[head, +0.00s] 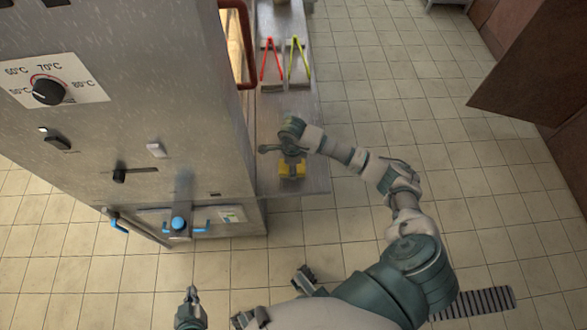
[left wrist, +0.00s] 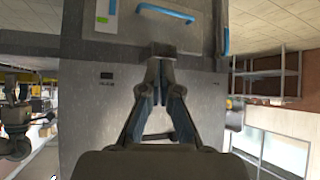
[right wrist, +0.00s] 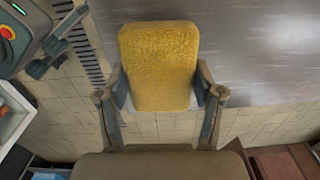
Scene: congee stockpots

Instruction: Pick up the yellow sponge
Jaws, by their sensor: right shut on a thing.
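The yellow sponge (head: 292,172) is over the front end of a steel counter (head: 315,172) in the head view. My right gripper (head: 292,162) is on it from above. In the right wrist view the sponge (right wrist: 158,65) sits between the two fingers of my right gripper (right wrist: 161,88), one pressed to each side. I cannot tell whether the sponge touches the counter. My left gripper (head: 190,293) is low in the head view, away from the sponge. In the left wrist view the fingertips of my left gripper (left wrist: 160,52) meet, with nothing seen between them.
A large steel cabinet (head: 150,90) with a temperature dial (head: 47,91) and blue handles fills the left. Red tongs (head: 271,62) and yellow-green tongs (head: 295,60) lie farther back on the counter. The tiled floor (head: 430,110) to the right is clear. A brown panel (head: 535,65) stands at the upper right.

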